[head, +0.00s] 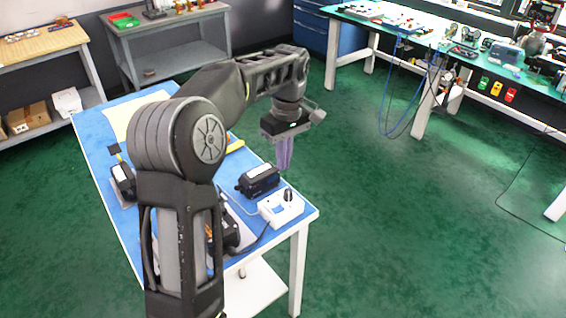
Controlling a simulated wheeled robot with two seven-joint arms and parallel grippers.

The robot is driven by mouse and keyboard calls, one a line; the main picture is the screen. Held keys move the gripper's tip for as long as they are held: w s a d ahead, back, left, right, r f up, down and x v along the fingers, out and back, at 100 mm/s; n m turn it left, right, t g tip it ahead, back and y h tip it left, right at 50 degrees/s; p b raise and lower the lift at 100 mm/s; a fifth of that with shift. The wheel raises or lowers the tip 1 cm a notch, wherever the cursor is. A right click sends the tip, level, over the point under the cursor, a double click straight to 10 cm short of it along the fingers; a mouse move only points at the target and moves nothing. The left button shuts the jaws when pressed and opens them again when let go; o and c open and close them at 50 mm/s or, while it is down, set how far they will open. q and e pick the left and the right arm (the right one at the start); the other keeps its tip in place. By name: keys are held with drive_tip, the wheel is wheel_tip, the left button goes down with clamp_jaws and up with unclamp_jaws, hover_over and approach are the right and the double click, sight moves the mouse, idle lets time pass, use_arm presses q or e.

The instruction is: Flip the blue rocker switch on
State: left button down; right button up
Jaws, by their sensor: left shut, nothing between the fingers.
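A white control box (282,208) sits near the right front corner of the blue-topped table (303,208). It has an upright black knob on top. A small blue patch on its top looks like the rocker switch (277,209), but it is too small to tell its position. My left gripper (284,167) reaches over the table from the left. Its purple fingers point down, shut and empty, above and behind the box and apart from it in the picture. My right gripper is out of view.
A black device (258,181) stands just behind the white box. My left arm hides much of the table. Green floor (400,230) lies open to the right. Benches with equipment stand at the back.

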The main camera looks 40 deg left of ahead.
use_arm(q)
drive_tip(key=shift+s+d+r+g+p, duration=0.15)
drive_tip(key=shift+s+g+p, duration=0.25)
drive_tip(key=shift+s+p, duration=0.5)
drive_tip(key=shift+w+f, duration=0.1)
drive_tip(key=shift+f, duration=0.1)
approach(275, 212)
drive_tip(key=f, duration=0.4)
drive_tip(key=s+f, duration=0.1)
drive_tip(key=f, duration=0.1)
drive_tip(key=shift+s+f, duration=0.1)
drive_tip(key=shift+f, duration=0.3)
